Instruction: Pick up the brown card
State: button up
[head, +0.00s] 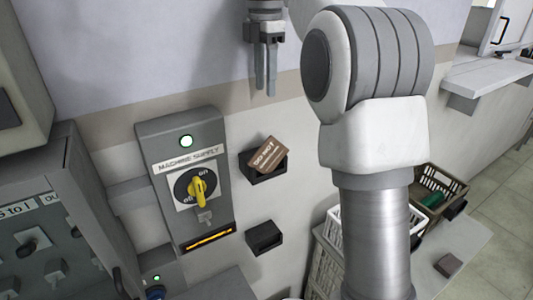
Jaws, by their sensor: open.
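The brown card (267,155) has printed lettering, partly readable as "DO NOT". It stands tilted in a small black wall holder (265,178), its upper part sticking out above the rim. My gripper (265,92) is at the top of the head view, above the card and apart from it. Its two fingers point down with a narrow gap between them and nothing in it. The lower part of the card is hidden inside the holder.
A grey "MACHINE SUPPLY" panel (149,128) with a yellow switch (198,191) and a lit green lamp (186,141) is left of the card. A second black holder (264,237) is below. Crates (425,172) stand at right, partly behind my arm.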

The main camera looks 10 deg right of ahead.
jog(key=b, duration=0.2)
send_over(269, 157)
jog(key=f, duration=0.8)
jog(key=w+f, duration=0.1)
jog(key=f, duration=0.2)
jog(key=shift+a+f, duration=0.3)
jog(key=shift+f, duration=0.1)
jog(key=shift+s+d+f+p, duration=0.1)
jog(key=shift+f+p, duration=0.05)
jog(key=shift+f, duration=0.75)
jog(key=shift+s+d+f+p, duration=0.1)
jog(key=shift+s+d+f, duration=0.05)
jog(key=shift+f, duration=0.7)
jog(key=shift+s+d+f+p, duration=0.1)
jog(key=shift+f+p, duration=0.05)
jog(key=shift+f, duration=0.75)
jog(key=shift+c, duration=0.3)
grip_shut()
